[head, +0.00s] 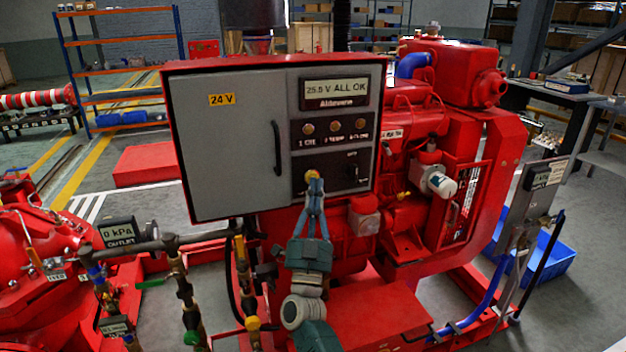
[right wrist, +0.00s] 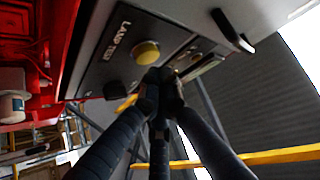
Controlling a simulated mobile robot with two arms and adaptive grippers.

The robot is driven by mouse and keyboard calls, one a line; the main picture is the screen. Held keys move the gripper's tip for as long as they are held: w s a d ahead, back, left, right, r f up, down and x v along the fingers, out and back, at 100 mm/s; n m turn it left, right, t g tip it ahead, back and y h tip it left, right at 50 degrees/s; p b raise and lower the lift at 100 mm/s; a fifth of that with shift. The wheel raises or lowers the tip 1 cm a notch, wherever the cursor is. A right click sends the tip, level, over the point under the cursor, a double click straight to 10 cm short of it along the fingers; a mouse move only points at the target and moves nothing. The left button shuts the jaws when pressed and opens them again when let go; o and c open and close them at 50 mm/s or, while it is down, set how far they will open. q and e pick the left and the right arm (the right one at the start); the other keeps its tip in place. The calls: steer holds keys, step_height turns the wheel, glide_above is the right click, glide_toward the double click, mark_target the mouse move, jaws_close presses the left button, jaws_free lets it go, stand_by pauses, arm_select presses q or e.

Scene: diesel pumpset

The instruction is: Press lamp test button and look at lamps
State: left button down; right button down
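The grey control panel (head: 236,150) in its red frame stands in the middle of the head view. Its display (head: 337,90) reads 25.5 V ALL OK. Three round lamps (head: 335,126) sit in a row below it and look dull amber; I cannot tell whether any is lit. The yellow lamp test button (right wrist: 146,52) is beside its label in the right wrist view and partly hidden in the head view (head: 311,175). My right gripper (head: 316,182) is shut and empty, fingertips right by the button; I cannot tell whether they touch. My left gripper is out of view.
A black rotary switch (head: 352,171) sits right of the button. The panel's door handle (head: 277,147) stands out to its left. Red engine parts (head: 440,75) are behind and right. Pipes and valves (head: 180,280) stand at the lower left.

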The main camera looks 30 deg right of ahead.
steer(key=shift+w, duration=0.15)
steer(key=shift+w+d, duration=0.1)
steer(key=shift+w, duration=0.2)
steer(key=shift+w+d+b, duration=0.1)
steer(key=shift+w+b, duration=0.25)
steer(key=shift+b, duration=0.2)
stand_by(0.6)
steer(key=shift+s+r, duration=0.1)
steer(key=shift+s, duration=0.05)
steer(key=shift+s+a+p, duration=0.2)
steer(key=shift+s+p, duration=0.35)
steer(key=shift+s, duration=0.1)
